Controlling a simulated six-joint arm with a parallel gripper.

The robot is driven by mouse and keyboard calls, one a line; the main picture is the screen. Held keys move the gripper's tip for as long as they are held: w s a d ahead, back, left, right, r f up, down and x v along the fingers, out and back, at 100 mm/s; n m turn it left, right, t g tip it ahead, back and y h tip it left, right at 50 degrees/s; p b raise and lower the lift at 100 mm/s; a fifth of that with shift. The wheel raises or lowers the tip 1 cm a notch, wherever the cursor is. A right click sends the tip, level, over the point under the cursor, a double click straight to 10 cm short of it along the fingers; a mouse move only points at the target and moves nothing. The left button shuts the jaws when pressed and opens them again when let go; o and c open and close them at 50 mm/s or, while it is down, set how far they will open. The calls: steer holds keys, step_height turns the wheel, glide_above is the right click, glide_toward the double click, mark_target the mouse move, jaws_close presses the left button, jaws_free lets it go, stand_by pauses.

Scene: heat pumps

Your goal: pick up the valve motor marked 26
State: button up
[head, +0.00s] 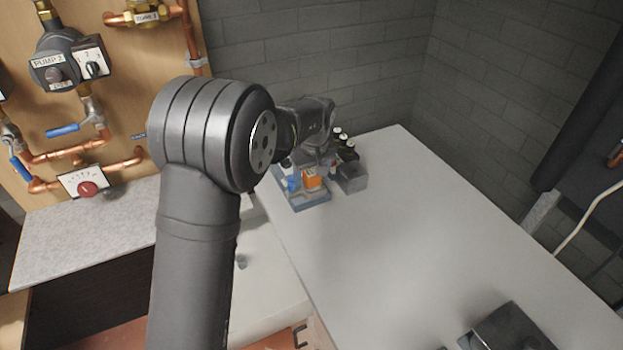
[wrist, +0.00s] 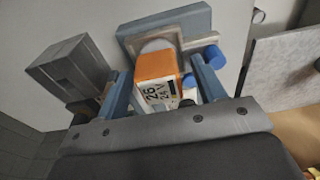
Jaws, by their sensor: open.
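The orange valve motor (wrist: 157,68) has a white label that seems to read 26, with 24 V beside it; the last digit is blurred. It stands at a blue-grey tray (wrist: 150,27), and it also shows in the head view (head: 312,181). My gripper (wrist: 162,72) is open, with one finger on each side of the motor. I cannot tell whether either finger touches it. In the head view my gripper (head: 312,164) is just above the tray (head: 308,203), and my own arm hides part of this area.
Blue caps (wrist: 214,57) sit close by the right finger. A dark grey box (wrist: 70,70) stands just left of the left finger; bottles with pale tops (head: 345,146) stand by it. The worktop (head: 400,240) is largely clear. A pipe board (head: 120,65) is at the left.

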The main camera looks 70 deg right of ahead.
steer(key=shift+f, duration=0.3)
steer(key=c, duration=1.2)
steer(key=shift+r, duration=0.1)
